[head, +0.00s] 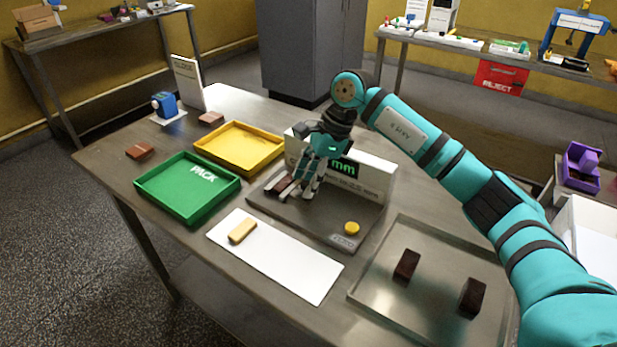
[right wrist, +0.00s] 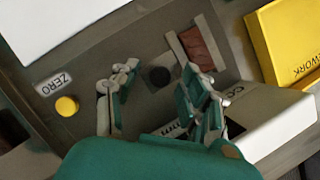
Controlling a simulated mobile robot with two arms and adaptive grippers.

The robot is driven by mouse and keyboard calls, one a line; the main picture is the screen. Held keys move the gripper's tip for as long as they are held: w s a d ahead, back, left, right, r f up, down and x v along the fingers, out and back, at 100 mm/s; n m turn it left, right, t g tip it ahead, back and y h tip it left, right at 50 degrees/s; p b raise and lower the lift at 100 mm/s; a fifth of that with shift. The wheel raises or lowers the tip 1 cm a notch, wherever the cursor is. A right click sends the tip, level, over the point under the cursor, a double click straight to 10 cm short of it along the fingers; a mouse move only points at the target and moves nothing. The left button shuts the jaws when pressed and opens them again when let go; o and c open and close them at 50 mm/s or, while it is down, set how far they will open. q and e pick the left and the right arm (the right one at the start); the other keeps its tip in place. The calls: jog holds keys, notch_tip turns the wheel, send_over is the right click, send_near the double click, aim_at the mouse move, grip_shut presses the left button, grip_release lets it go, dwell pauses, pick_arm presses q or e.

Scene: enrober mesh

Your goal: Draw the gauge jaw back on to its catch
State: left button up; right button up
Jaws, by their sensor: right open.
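The gauge has a grey base plate (head: 318,217), a white housing (head: 368,181) with a green "mm" display, and a yellow ZERO button (head: 351,228). A brown bar (right wrist: 200,48) lies on the gauge beside a thin upright plate (right wrist: 177,50), which seems to be part of the jaw. The gripper is open, one finger on either side of the knob, pointing down over the gauge (head: 298,192). I cannot tell whether a finger touches knob or bar. The catch cannot be made out. My left gripper is out of view.
A green PACK tray (head: 166,211) and a yellow tray (head: 270,161) stand left of the gauge. A white mat (head: 285,268) with a tan bar (head: 243,230) lies in front. A metal tray (head: 440,262) with two dark bars is at right. Brown bars lie at far left.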

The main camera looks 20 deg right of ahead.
grip_shut()
dwell(0.3)
jog(key=shift+d, duration=0.1)
